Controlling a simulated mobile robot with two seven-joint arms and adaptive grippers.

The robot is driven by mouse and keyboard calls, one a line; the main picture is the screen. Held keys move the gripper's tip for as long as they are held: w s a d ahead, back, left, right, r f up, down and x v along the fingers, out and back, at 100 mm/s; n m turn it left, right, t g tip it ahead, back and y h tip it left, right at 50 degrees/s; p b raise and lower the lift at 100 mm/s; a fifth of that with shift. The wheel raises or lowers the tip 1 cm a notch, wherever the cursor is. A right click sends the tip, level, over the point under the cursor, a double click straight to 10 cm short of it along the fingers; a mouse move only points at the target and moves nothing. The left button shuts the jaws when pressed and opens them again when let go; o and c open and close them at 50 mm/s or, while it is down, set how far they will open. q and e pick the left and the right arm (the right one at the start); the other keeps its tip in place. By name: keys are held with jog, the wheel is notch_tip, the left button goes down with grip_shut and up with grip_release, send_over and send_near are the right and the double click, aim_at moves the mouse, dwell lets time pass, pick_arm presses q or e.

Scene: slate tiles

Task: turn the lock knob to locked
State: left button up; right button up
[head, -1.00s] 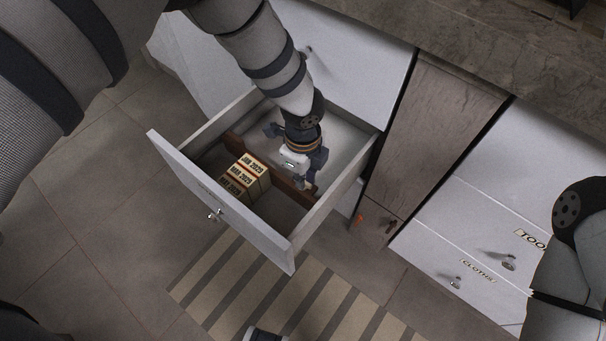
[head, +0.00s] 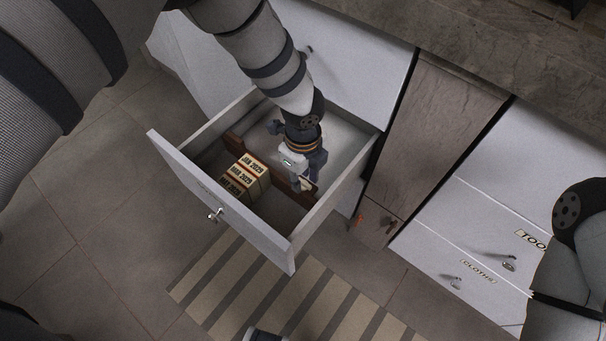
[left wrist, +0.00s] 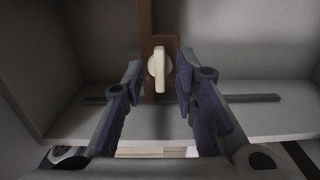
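The lock knob (left wrist: 159,64) is cream, with a round base and a raised bar. It sits on a brown plate inside the open drawer (head: 340,196). In the left wrist view its bar stands upright in the picture, in line with the brown strip (left wrist: 147,22) behind it. I see no readable lock marking. My left gripper (left wrist: 158,78) is open, one finger on each side of the knob, with visible gaps. In the head view the left gripper (head: 302,182) reaches down into the drawer and mostly hides the knob.
Date-labelled boxes (head: 245,175) stand in the drawer's front compartment, left of the gripper. The drawer walls surround the gripper closely. Closed drawers (head: 470,240) are on the right, below the stone counter (head: 480,50). A striped rug (head: 290,290) lies on the floor.

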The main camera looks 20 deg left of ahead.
aim_at(303, 181)
pick_arm(q)
jog(key=shift+r, duration=0.1)
notch_tip(303, 181, up, 12)
dwell(0.5)
